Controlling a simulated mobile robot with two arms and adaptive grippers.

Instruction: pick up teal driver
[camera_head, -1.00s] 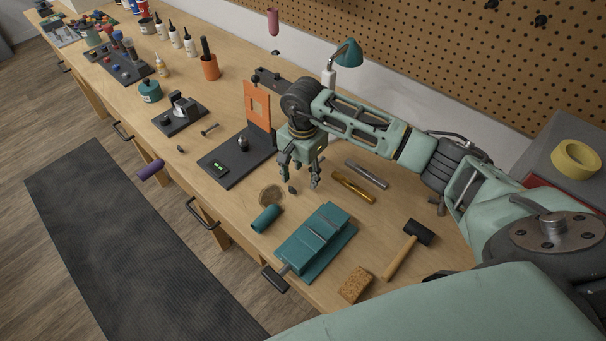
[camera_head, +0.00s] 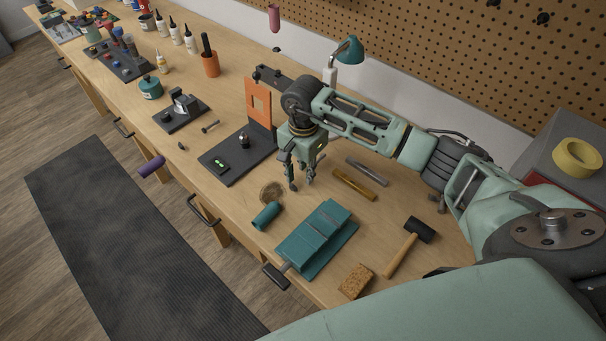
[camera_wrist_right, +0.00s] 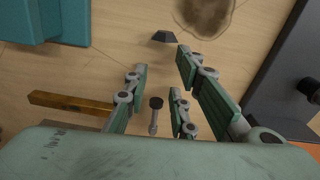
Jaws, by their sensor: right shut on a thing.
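A teal cylinder (camera_head: 266,215), looking like a driver handle, lies near the table's front edge beside the teal vise-like block (camera_head: 316,238). No shaft can be made out on it. My right gripper (camera_head: 300,184) points down above the table, behind and to the right of the cylinder and apart from it. The teal cylinder is not clearly visible there. My left gripper is not in view.
A brown disc (camera_head: 271,192) lies by the cylinder. A dark plate with an orange upright (camera_head: 258,102) stands left of my gripper. A brass bar (camera_head: 354,184), a mallet (camera_head: 404,250) and a cork-like block (camera_head: 355,281) lie to the right.

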